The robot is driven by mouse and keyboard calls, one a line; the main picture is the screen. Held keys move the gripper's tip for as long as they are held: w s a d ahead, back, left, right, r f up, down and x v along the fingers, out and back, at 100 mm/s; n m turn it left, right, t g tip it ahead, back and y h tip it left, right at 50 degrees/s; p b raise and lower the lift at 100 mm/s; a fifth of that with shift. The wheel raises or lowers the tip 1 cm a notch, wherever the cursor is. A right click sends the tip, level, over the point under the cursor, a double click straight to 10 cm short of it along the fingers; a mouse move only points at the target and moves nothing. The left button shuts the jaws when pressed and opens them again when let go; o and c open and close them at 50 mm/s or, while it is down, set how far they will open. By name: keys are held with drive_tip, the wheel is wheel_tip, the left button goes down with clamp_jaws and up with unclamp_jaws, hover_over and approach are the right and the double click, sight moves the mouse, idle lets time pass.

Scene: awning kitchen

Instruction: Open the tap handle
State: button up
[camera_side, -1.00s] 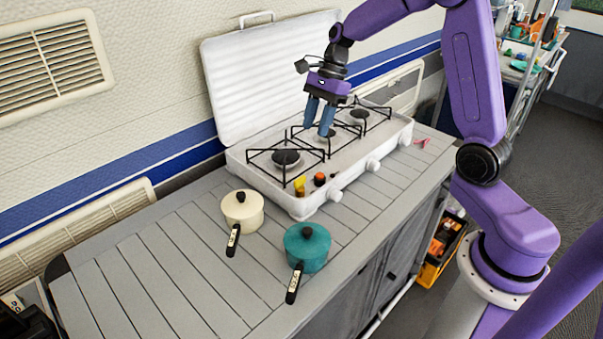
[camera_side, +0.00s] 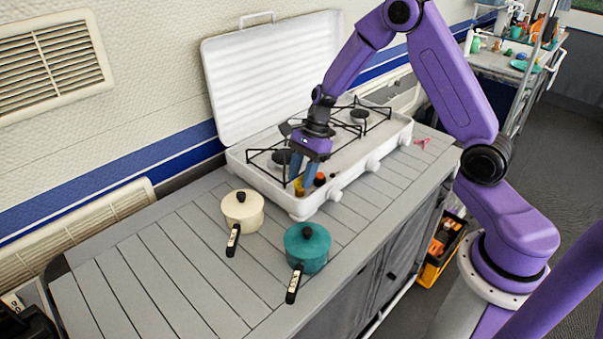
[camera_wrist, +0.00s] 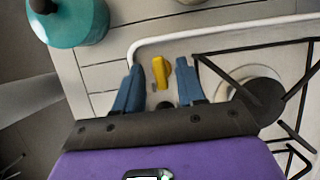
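The yellow tap handle (camera_side: 299,188) is at the near left corner of the white stove, and my gripper partly hides it in the side view. In the wrist view the tap handle (camera_wrist: 160,73) lies between the tips of my two blue fingers, with a gap on each side. My gripper (camera_side: 304,180) points down at the stove's near left part. It is open and empty in the wrist view (camera_wrist: 160,68). I cannot tell how far the fingertips are above the stove surface.
White knobs (camera_side: 335,194) line the stove's front. Black burner grates (camera_side: 262,154) stand beside my gripper. A cream pot (camera_side: 241,206) and a teal pot (camera_side: 318,250) are on the counter (camera_side: 170,260), which is clear at left.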

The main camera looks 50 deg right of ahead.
clamp_jaws()
drive_tip(key=shift+n, duration=0.3)
drive_tip(key=n+g, duration=0.2)
drive_tip(key=n, duration=0.2)
drive_tip(key=shift+w, duration=0.15)
drive_tip(key=n+g+h, duration=0.1)
drive_tip(key=n, duration=0.3)
drive_tip(key=shift+a+n, duration=0.15)
drive_tip(key=shift+n, duration=0.25)
drive_tip(key=n+h, duration=0.1)
drive_tip(key=n, duration=0.1)
drive_tip(key=n+g, duration=0.1)
drive_tip(key=n, duration=0.1)
drive_tip(key=shift+w+a+n+h, duration=0.1)
drive_tip(key=shift+w+n+h, duration=0.05)
drive_tip(key=shift+n+h, duration=0.2)
drive_tip(key=shift+n+g+h, duration=0.3)
drive_tip(key=shift+n+h, duration=0.55)
drive_tip(key=shift+n, duration=1)
